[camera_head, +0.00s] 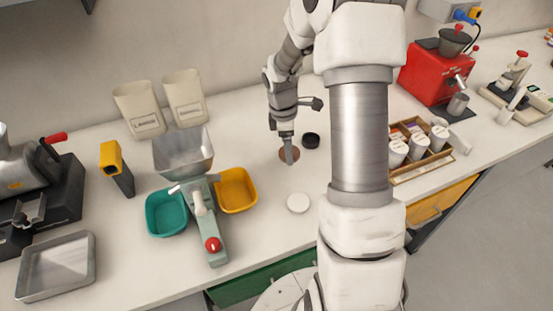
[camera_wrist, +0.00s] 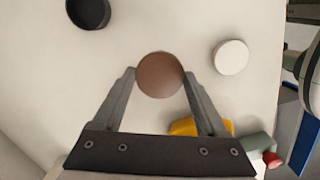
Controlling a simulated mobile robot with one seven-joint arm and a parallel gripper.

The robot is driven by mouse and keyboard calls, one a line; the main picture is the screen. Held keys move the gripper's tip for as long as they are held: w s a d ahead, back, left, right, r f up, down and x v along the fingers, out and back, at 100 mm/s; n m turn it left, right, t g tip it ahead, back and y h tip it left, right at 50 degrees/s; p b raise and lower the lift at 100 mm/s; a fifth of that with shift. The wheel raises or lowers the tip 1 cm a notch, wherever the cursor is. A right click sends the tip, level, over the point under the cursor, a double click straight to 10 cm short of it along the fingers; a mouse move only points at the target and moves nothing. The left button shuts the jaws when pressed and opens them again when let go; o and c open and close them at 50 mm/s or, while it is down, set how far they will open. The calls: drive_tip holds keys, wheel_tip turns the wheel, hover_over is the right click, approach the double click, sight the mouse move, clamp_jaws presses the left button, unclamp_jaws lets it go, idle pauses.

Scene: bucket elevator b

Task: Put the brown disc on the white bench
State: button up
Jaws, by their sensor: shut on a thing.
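The brown disc (camera_wrist: 160,74) is between the two fingertips of my gripper (camera_wrist: 159,80) in the wrist view, and the gripper is shut on it. In the head view the brown disc (camera_head: 283,153) shows partly behind my gripper (camera_head: 290,157), over the white bench (camera_head: 245,125). It is at or close to the bench top; I cannot tell whether it touches. The bench surface around it is bare.
A black disc (camera_head: 311,140) lies just right of my gripper, and a white disc (camera_head: 298,202) lies nearer the front. A yellow bin (camera_head: 236,190), a teal bin (camera_head: 167,213) and a hopper (camera_head: 183,153) stand left. A wooden rack (camera_head: 420,150) with cups stands right.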

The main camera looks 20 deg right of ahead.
sight(278, 167)
drive_tip(key=w+a+f, duration=0.2)
drive_tip(key=shift+w+a, duration=0.15)
drive_tip(key=shift+a, duration=0.15)
drive_tip(key=shift+f, duration=2.05)
drive_tip(key=shift+f, duration=0.1)
drive_tip(key=o, duration=1.3)
